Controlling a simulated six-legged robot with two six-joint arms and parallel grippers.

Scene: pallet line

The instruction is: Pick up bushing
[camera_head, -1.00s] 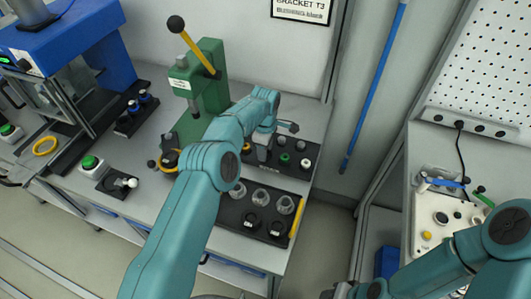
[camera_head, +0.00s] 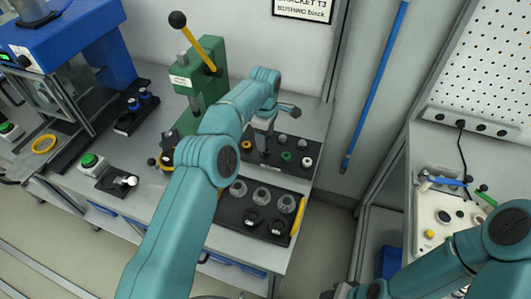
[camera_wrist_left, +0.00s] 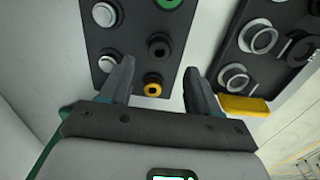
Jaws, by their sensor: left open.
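A black bushing (camera_wrist_left: 158,46) stands on a dark tray (camera_wrist_left: 133,12) in the left wrist view, with a yellow bushing (camera_wrist_left: 152,86) nearer the gripper. My left gripper (camera_wrist_left: 158,70) is open, its fingers on either side of this row and nothing held. In the head view my left gripper (camera_head: 262,148) points down over the left part of the bushing tray (camera_head: 297,171); it hides the black bushing there. A green bushing (camera_head: 286,156) and a white bushing (camera_head: 306,162) show to its right. My right arm shows at the lower right; its jaws cannot be made out.
A second dark tray (camera_head: 228,214) with several ringed parts lies nearer, a yellow bar (camera_head: 298,216) at its right end. A green press (camera_head: 205,85) stands left of my gripper. A wall sign (camera_head: 303,8) reads "BUSHING black". A gap separates the bench from the right-hand station.

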